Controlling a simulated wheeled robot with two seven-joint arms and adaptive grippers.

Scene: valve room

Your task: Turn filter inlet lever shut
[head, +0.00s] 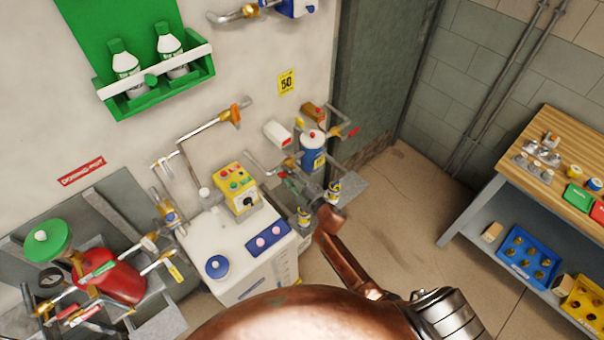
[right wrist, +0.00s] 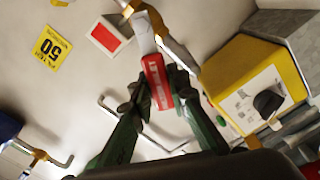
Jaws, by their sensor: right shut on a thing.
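A red lever handle (right wrist: 157,84) with pale lettering shows in the right wrist view, joined to a brass-coloured valve fitting at the top. My right gripper (right wrist: 158,101) has its dark green fingers on either side of the handle and is shut on it. In the head view my right gripper (head: 304,188) is small and partly hidden among pipes and fittings, below a blue canister with a white top (head: 313,150). The lever's exact angle to its pipe is hard to tell. My left gripper is not in view.
A yellow control box (head: 236,187) with a black knob stands close by on a white tank (head: 235,245); the box (right wrist: 262,85) is right of my fingers in the wrist view. A red-and-white box (head: 278,133) is on the wall. A workbench (head: 545,150) stands right, beyond clear floor.

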